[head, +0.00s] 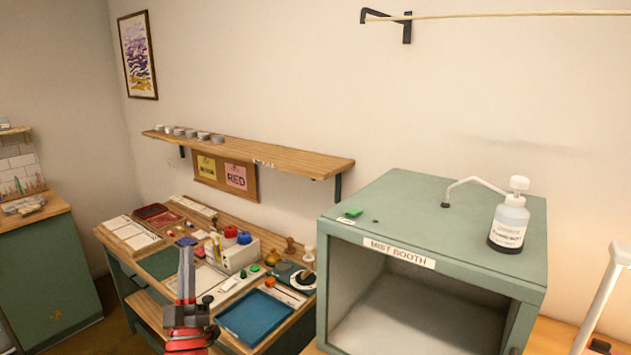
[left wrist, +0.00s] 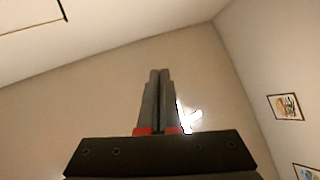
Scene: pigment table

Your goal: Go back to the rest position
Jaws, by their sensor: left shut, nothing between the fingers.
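My left gripper (head: 186,245) is raised in front of the pigment table in the head view, its fingers pointing up. In the left wrist view my left gripper (left wrist: 159,75) has its two dark fingers pressed together with nothing between them. It faces a bare wall and touches nothing that I can see. My right gripper is in neither view.
The pigment table (head: 140,294) holds several items, including a blue tray (head: 254,318). A wooden shelf (head: 290,160) hangs above it. At the right is the green mist booth (head: 440,205) with a bottle (head: 509,222) on top. A green cabinet (head: 50,265) stands far left.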

